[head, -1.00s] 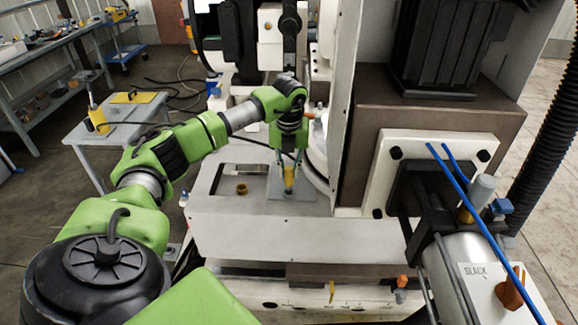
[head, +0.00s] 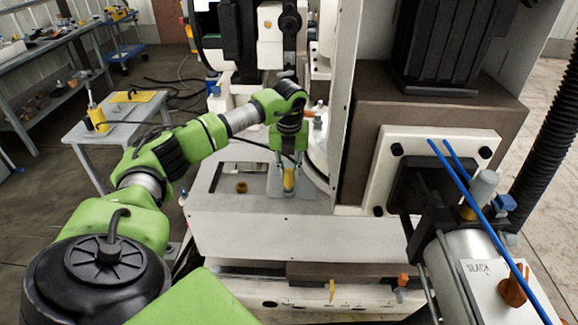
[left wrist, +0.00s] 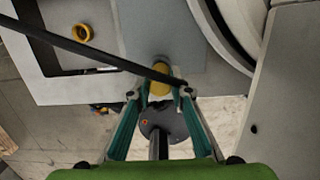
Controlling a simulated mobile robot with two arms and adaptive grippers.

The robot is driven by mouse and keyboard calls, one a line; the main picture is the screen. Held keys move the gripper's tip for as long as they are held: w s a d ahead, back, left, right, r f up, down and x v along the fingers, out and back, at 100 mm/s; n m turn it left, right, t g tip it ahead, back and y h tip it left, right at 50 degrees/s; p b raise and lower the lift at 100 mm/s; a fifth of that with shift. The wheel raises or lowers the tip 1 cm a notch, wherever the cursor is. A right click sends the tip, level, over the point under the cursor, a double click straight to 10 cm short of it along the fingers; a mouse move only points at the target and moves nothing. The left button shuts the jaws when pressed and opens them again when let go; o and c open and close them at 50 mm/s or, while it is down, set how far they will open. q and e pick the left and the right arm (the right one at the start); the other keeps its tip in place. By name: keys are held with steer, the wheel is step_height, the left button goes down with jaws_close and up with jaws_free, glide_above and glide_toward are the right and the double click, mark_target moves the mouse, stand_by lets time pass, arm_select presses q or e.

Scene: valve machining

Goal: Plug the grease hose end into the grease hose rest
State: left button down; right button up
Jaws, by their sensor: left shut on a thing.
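My left gripper (head: 287,170) points down over the machine's front deck. Its fingers are shut on a yellow cylindrical piece (head: 289,182), which looks like the grease hose end. The left wrist view shows the yellow piece (left wrist: 161,82) between the fingertips (left wrist: 160,93). A black hose (left wrist: 90,53) crosses there from the upper left to the right fingertip; where it joins the piece is hidden. A yellow ring (head: 241,187), possibly the grease hose rest, sits on the deck left of the gripper, clearly apart from it. Whether the piece touches the grey plate below is unclear.
The grey plate (head: 275,191) lies under the gripper. A white upright panel (head: 342,110) and a round white housing (head: 316,155) stand close on its right. A cylinder with blue hoses (head: 465,265) is at lower right. A side table (head: 105,132) stands at left.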

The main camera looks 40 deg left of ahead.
arm_select(q)
steer(key=shift+f+b, duration=0.35)
steer(key=shift+f, duration=0.35)
steer(key=c, duration=1.8)
jaws_free()
steer(key=shift+o, duration=0.2)
steer(key=shift+r, duration=0.15)
step_height(320, 180, up, 12)
steer(key=s+d, duration=0.1)
steer(key=shift+f, duration=0.2)
